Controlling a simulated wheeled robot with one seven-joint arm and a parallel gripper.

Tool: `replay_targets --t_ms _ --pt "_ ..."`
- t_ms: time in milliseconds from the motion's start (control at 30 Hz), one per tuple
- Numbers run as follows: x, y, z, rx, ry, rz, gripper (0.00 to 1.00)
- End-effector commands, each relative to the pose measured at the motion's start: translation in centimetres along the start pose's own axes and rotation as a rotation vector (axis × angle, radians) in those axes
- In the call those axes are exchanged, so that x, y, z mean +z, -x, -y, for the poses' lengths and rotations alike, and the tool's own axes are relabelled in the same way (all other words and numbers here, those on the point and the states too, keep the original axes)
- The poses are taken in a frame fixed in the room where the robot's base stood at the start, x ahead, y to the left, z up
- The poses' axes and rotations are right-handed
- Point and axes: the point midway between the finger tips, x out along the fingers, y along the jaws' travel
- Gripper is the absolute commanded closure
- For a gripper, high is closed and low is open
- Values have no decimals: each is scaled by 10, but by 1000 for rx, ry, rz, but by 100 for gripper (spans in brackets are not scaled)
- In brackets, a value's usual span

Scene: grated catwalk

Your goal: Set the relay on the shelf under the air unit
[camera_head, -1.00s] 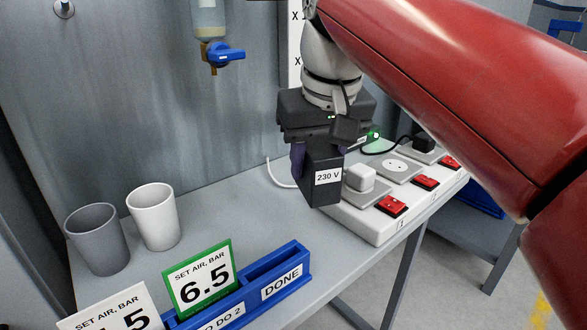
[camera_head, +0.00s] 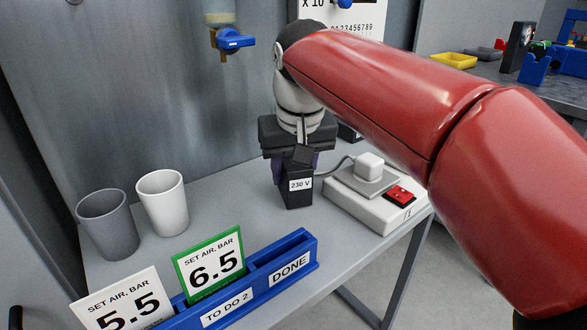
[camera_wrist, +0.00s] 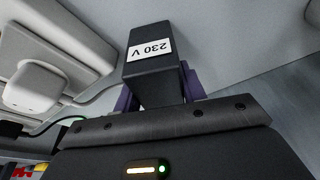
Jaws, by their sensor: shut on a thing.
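The relay (camera_head: 297,192) is a dark block with a white "230 V" label. My gripper (camera_head: 294,165) is shut on it from above with purple fingers. The relay hangs upright at or just above the grey shelf (camera_head: 228,205), left of a power strip; I cannot tell whether it touches. The wrist view also shows the relay (camera_wrist: 153,78) between the fingers (camera_wrist: 158,90). The air unit (camera_head: 218,28), a clear bowl with a blue valve, is on the wall above the shelf, to the left of my gripper; its top is cut off.
A grey cup (camera_head: 108,225) and white cup (camera_head: 162,203) stand left. A blue card holder (camera_head: 248,290) lies in front. Shelf between cups and relay is clear.

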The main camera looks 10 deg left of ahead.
Motion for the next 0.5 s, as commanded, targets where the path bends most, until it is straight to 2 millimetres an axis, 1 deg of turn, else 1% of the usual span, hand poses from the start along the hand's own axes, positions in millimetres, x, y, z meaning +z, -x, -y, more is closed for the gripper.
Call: replay_targets --t_ms 167,300,333,500 --pt "0 1 0 0 0 -2 88" --pt "1 -3 0 0 0 -2 88" --pt "1 -3 0 0 0 -1 58" --pt "1 -2 0 0 0 -1 37"
